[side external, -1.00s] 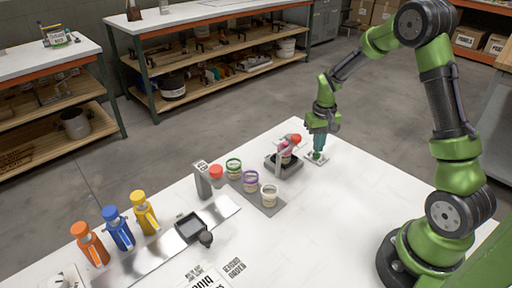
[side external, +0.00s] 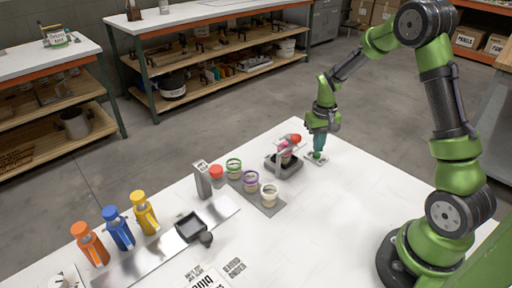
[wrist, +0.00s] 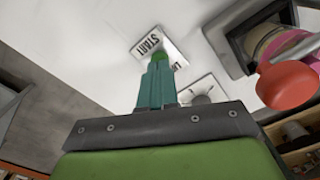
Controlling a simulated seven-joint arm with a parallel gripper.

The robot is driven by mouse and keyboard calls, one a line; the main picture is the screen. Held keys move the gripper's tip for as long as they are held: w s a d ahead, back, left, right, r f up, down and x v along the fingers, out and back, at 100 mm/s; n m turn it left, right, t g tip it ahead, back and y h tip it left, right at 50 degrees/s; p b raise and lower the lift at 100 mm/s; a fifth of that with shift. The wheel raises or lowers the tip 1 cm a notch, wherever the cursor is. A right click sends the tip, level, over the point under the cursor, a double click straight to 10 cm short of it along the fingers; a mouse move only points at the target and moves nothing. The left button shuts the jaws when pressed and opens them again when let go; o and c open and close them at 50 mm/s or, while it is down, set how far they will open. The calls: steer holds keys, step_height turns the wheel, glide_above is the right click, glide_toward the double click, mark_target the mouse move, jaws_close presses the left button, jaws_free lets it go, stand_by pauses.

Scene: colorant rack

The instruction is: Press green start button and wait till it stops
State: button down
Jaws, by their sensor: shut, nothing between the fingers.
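The green start button (wrist: 158,58) shows just past my fingertips in the wrist view, on a white plate marked START (wrist: 149,41). In the side view the plate (side external: 316,160) lies near the table's far corner. My gripper (side external: 318,154) is shut and empty and points down with its tips at the button. It also shows in the wrist view (wrist: 158,68), its teal fingers together. The tips cover part of the button, so I cannot tell whether it is pressed down. Beside it stands a dark machine (side external: 284,166) with a red knob (side external: 296,138) and a pink-banded cup.
A second white plate (wrist: 204,90) sits close to the START plate. Several cups stand on a grey mat (side external: 265,206), left of the machine. Orange, blue and yellow bottles (side external: 119,228) stand at the left. The right part of the white table (side external: 330,215) is clear.

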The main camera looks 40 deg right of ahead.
steer(key=shift+f, duration=0.1)
stand_by(0.3)
steer(key=shift+f, duration=0.75)
steer(key=shift+r, duration=0.85)
steer(key=shift+r, duration=0.1)
steer(key=shift+r, duration=1.95)
